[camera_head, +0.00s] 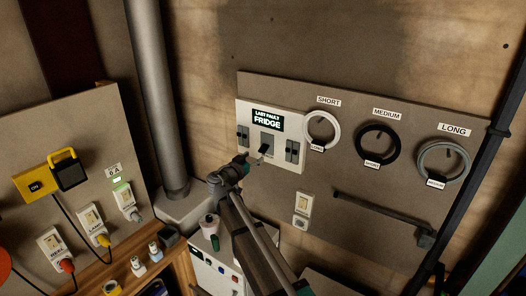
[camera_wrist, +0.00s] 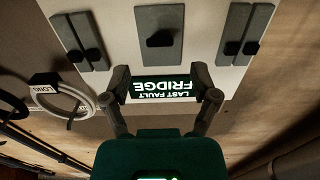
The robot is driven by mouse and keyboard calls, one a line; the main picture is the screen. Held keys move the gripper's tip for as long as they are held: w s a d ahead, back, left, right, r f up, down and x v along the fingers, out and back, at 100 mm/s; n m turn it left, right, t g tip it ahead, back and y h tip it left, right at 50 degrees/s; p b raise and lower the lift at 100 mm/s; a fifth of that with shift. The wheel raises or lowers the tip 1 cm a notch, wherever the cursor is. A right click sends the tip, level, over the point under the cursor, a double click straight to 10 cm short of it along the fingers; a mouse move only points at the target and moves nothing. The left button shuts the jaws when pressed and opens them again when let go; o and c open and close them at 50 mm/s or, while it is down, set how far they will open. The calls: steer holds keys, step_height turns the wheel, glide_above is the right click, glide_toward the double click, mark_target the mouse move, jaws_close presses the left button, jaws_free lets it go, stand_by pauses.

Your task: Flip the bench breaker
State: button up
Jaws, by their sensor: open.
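A pale breaker panel (camera_head: 243,112) is mounted on the brown wall board. It has a large central switch (camera_head: 267,144) with a dark lever, and narrower switches (camera_head: 292,151) on both sides. A black sign (camera_head: 267,120) above them reads "LAST FAULT FRIDGE". No switch label reading bench is legible. The wrist view shows the panel (camera_wrist: 115,20) upside down, with the central switch (camera_wrist: 159,35) and paired switches (camera_wrist: 241,34) (camera_wrist: 81,40). My gripper (camera_wrist: 160,78) is open and empty in front of the sign. In the head view my gripper (camera_head: 259,160) is just below the central switch.
Cable coils hang right of the panel: white (camera_head: 321,128), black (camera_head: 377,144) and grey (camera_head: 442,162). A wall switch (camera_head: 304,203) and dark bar (camera_head: 382,217) sit below. A grey pipe (camera_head: 160,100) and a socket board (camera_head: 75,190) stand left.

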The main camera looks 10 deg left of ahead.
mark_target(261, 151)
steer(key=x, duration=0.6)
steer(key=shift+w, duration=0.25)
jaws_close()
